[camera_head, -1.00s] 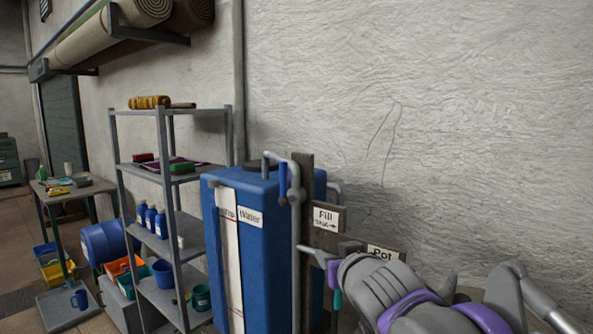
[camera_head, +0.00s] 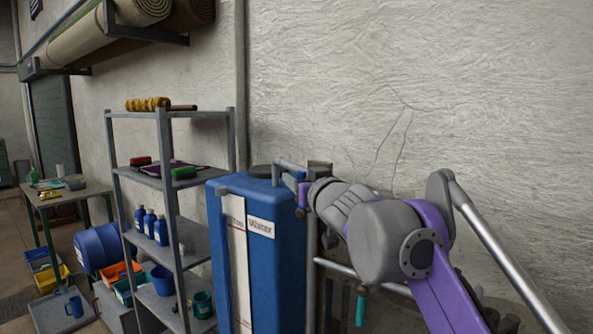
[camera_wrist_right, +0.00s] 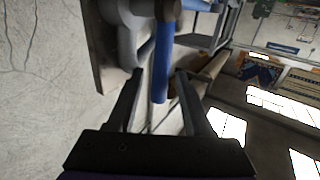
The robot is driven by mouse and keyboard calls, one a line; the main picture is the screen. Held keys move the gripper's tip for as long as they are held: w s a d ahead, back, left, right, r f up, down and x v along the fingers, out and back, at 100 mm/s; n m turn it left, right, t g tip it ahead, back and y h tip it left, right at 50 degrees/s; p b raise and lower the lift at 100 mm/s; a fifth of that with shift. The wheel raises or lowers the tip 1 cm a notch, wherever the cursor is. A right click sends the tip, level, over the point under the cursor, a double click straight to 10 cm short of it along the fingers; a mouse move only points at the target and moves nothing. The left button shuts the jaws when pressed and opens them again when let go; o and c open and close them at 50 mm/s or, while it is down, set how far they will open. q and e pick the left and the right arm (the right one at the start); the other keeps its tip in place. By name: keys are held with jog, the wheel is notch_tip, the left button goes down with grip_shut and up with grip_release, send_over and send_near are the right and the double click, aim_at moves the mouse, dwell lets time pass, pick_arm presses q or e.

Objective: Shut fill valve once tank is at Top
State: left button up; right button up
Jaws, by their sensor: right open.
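The blue water tank (camera_head: 278,285) stands against the wall with a white vertical strip (camera_head: 239,270) and a "Water" label on its front. I cannot read a water level. The grey pipe (camera_head: 290,166) bends at the tank's top right. In the right wrist view, the fill valve's blue handle (camera_wrist_right: 160,80) hangs from the pipe and lies between my right gripper's (camera_wrist_right: 158,78) two fingers, which are open. I see no clear grip contact. In the head view my right gripper (camera_head: 306,188) is at the pipe and mostly hides the valve. My left gripper is out of view.
A second, teal handle (camera_head: 360,306) hangs lower, below my right arm. A grey shelf rack (camera_head: 140,113) with bottles and tubs stands left of the tank. A table (camera_head: 65,195) is farther left. Bare wall is behind my arm.

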jog(key=shift+x, duration=1.35)
grip_shut()
dwell(0.4)
